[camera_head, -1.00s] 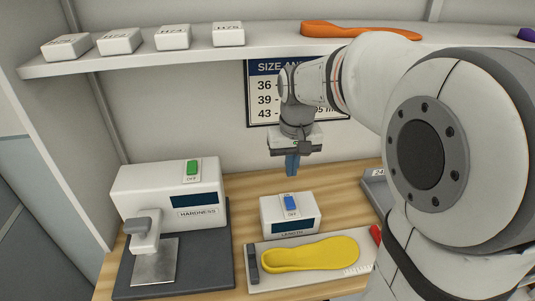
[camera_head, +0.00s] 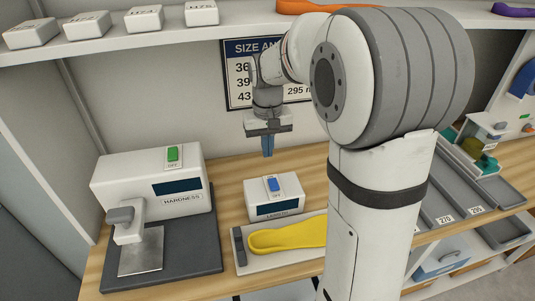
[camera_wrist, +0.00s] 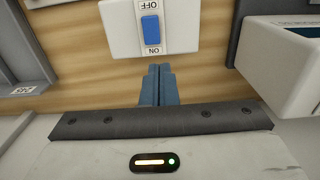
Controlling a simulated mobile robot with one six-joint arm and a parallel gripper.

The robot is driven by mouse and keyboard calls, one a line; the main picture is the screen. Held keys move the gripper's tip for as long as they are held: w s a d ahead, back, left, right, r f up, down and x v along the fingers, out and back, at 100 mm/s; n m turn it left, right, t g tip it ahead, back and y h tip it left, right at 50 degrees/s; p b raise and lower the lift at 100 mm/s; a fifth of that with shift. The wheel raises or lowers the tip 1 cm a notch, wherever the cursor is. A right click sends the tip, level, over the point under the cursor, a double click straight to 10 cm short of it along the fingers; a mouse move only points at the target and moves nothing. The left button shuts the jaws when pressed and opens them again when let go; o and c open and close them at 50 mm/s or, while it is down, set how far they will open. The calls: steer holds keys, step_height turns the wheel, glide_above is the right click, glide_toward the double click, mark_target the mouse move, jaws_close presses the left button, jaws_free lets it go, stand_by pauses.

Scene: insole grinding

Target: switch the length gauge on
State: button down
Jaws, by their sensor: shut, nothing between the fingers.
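The length gauge (camera_head: 289,190) is a small white box with a dark display on its front, on the wooden bench. Its blue switch (camera_head: 273,184) is on top, with an OFF label at the end nearer the head camera. The wrist view shows the switch (camera_wrist: 150,31) with ON at the end nearer my fingers and OFF at the far end. Which way the switch is tipped I cannot tell. My gripper (camera_head: 267,153) is shut and empty, its blue fingers pointing down. The fingertips (camera_wrist: 159,70) are above and behind the gauge, apart from the switch.
The hardness tester (camera_head: 150,180) with a green switch stands to the left. A yellow insole (camera_head: 290,237) lies on the measuring plate before the gauge, partly hidden by my arm. A shelf (camera_head: 120,40) with white boxes runs above. Grey trays (camera_head: 440,212) stand at right.

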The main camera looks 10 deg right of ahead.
mark_target(268, 179)
step_height(268, 179, down, 8)
steer(key=shift+f+p, duration=0.2)
steer(key=shift+p, duration=0.25)
steer(key=shift+f, duration=0.2)
stand_by(0.4)
steer(key=shift+s+r, duration=0.4)
steer(key=shift+s, duration=0.3)
step_height(268, 179, up, 8)
steer(key=b, duration=0.1)
